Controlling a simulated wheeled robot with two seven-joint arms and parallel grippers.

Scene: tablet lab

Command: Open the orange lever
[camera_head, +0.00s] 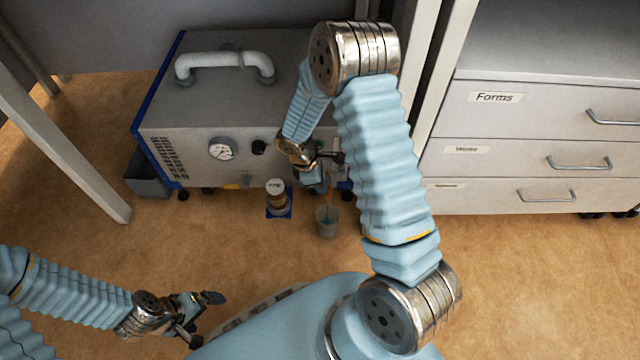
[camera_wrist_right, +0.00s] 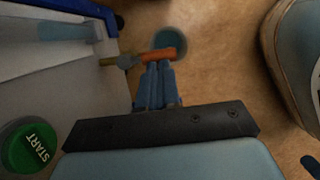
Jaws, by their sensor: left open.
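The orange lever (camera_wrist_right: 163,53) sits on a brass fitting (camera_wrist_right: 118,61) at the machine's front and lies crosswise in the right wrist view. A small part of the lever (camera_head: 329,197) shows in the head view. My right gripper (camera_wrist_right: 160,67) has its blue fingers close together, tips at the lever's near edge. I cannot tell if they touch it. In the head view my right gripper (camera_head: 314,180) is low at the machine's front, partly hidden by its own wrist. My left gripper (camera_head: 207,314) is open and empty, low at the left, far from the lever.
The grey machine (camera_head: 190,140) has a white handle and a gauge (camera_head: 222,149). A grey cup (camera_head: 326,221) stands on the floor below the lever. A jar (camera_head: 277,197) stands left of it. A green START button (camera_wrist_right: 28,148) is close by. Drawers (camera_head: 530,150) stand right.

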